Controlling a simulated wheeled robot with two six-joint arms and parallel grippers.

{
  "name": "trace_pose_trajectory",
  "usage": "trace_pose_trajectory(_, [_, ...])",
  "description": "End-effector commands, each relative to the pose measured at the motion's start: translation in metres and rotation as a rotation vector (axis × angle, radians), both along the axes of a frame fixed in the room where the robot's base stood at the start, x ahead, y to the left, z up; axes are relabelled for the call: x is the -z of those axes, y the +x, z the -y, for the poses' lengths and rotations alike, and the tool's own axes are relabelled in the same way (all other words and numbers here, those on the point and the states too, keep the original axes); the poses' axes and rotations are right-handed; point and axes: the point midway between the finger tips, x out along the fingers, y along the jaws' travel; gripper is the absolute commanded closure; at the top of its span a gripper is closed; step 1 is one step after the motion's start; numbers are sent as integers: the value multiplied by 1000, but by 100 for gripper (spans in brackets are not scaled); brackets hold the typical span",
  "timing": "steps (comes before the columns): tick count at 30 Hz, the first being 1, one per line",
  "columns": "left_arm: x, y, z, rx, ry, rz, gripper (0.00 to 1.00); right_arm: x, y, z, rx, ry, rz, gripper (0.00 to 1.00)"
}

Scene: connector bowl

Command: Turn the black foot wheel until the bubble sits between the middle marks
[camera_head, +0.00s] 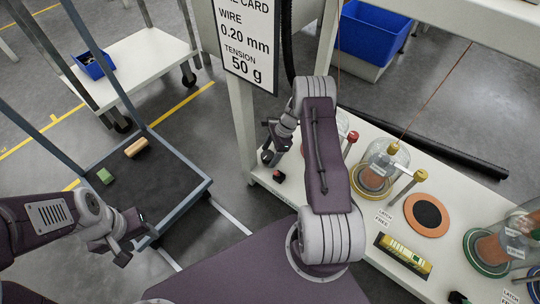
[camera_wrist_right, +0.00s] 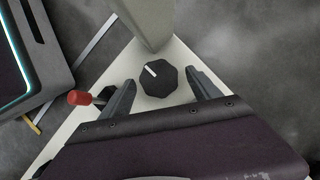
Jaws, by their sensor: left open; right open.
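In the right wrist view a black many-sided wheel (camera_wrist_right: 158,86) with a white mark on top sits on the pale table near its corner. My right gripper (camera_wrist_right: 161,76) is open, one finger to each side of the wheel in that view; contact cannot be told. In the head view my right gripper (camera_head: 268,143) hangs over the table's left end, and I cannot make out this wheel there. A yellow level vial (camera_head: 405,253) lies in a dark holder on the table; its bubble is too small to place against the marks. My left gripper (camera_head: 137,246) is open and empty, beside the cart.
A red-tipped lever (camera_wrist_right: 80,98) stands left of the wheel, and a post (camera_wrist_right: 148,20) rises just beyond it. Glass domes (camera_head: 385,165), an orange disc (camera_head: 427,214) and a partly cut-off black part (camera_head: 458,298) are on the table. A cart (camera_head: 160,185) stands at left.

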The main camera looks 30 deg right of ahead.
Motion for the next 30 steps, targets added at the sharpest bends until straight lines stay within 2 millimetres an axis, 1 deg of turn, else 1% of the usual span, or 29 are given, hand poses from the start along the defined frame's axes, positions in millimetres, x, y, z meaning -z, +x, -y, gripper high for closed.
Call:
trace_pose_trajectory(1, [-1,0,0,0,0,0,50,-1,0,0,0,0,0,34])
trace_pose_trajectory(7, [-1,0,0,0,0,0,50,-1,0,0,0,0,0,89])
trace_pose_trajectory(8, [-1,0,0,0,0,0,50,-1,0,0,0,0,0,91])
trace_pose_trajectory(17, [-3,0,0,0,0,0,50,-1,1,1,-51,0,2,91])
trace_pose_trajectory(23, [-6,0,0,0,0,0,50,-1,2,1,-177,0,1,91])
trace_pose_trajectory(30, [-2,0,0,0,0,0,50,1,5,1,-401,-2,2,91])
